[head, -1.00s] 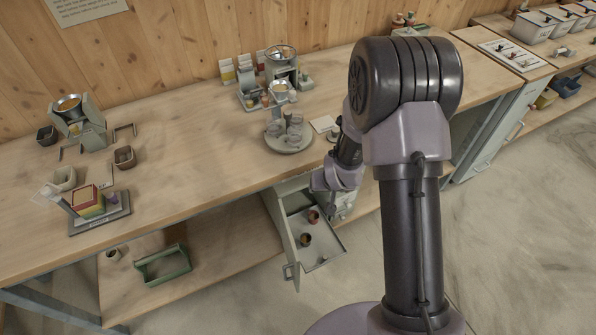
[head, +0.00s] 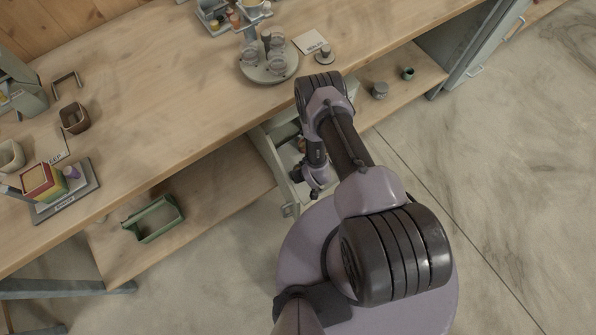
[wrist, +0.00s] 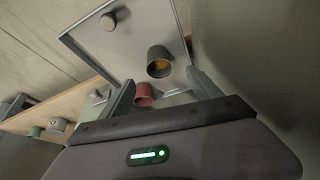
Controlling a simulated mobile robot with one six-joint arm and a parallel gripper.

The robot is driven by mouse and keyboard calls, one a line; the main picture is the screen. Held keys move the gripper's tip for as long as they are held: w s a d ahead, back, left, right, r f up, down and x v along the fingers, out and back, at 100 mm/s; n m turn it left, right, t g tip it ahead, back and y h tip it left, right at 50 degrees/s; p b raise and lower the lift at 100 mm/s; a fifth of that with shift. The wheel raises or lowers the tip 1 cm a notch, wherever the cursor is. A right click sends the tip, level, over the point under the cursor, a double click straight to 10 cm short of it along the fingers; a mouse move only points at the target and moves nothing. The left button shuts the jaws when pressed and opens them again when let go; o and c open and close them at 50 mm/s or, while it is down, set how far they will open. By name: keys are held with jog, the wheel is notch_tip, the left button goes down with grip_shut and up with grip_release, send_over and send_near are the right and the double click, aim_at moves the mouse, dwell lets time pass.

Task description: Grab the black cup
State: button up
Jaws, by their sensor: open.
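The black cup (wrist: 158,62) stands in the open drawer (wrist: 120,40) in the wrist view, with something orange-brown inside it. A red cup (wrist: 146,94) is beside it, nearer my gripper. My gripper (wrist: 162,79) is open and empty, its two fingers pointing at the drawer. The black cup appears just past the fingertips, toward the right finger; the exact gap cannot be told. In the head view my gripper (head: 315,183) is low over the drawer (head: 270,152), and my arm hides most of the drawer's inside and the black cup.
The worktop (head: 180,130) is above the drawer, with a round stand (head: 268,68) near its edge. A green open caddy (head: 154,219) sits on the lower shelf at left. A grey pot (head: 379,90) and a small dark cup (head: 408,73) are on the lower shelf at right.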

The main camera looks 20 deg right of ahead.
jog(key=b+x, duration=0.5)
jog(key=x, duration=0.4)
jog(key=shift+w+d+f, duration=0.1)
jog(key=shift+w+f, duration=0.05)
jog(key=shift+f, duration=0.05)
jog(key=shift+r, duration=0.25)
jog(key=shift+c, duration=0.2)
jog(key=c, duration=1.4)
